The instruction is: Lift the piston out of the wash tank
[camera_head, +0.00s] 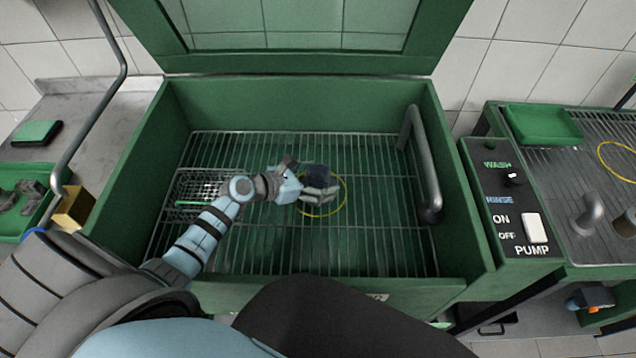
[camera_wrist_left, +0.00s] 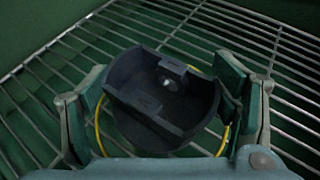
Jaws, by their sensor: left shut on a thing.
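The wash tank (camera_head: 146,166) is a green open-topped box with a wire rack (camera_head: 380,232) inside and its lid raised. My left gripper (camera_head: 316,187) reaches into the tank from the left, over the middle of the rack. It is shut on the dark piston (camera_head: 317,173). In the left wrist view the piston (camera_wrist_left: 165,95) sits between the two fingers of my left gripper (camera_wrist_left: 165,110), its hollow side facing the camera. A yellow ring (camera_head: 341,199) lies around and beneath it on the rack. I cannot tell whether the piston touches the rack. My right gripper is not in view.
A wire basket (camera_head: 190,187) stands at the tank's left side. A grey pipe (camera_head: 421,165) rises at its right wall. The pump control panel (camera_head: 507,200) and a rack table (camera_head: 590,160) are to the right. A green tray (camera_head: 12,228) holds parts at left.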

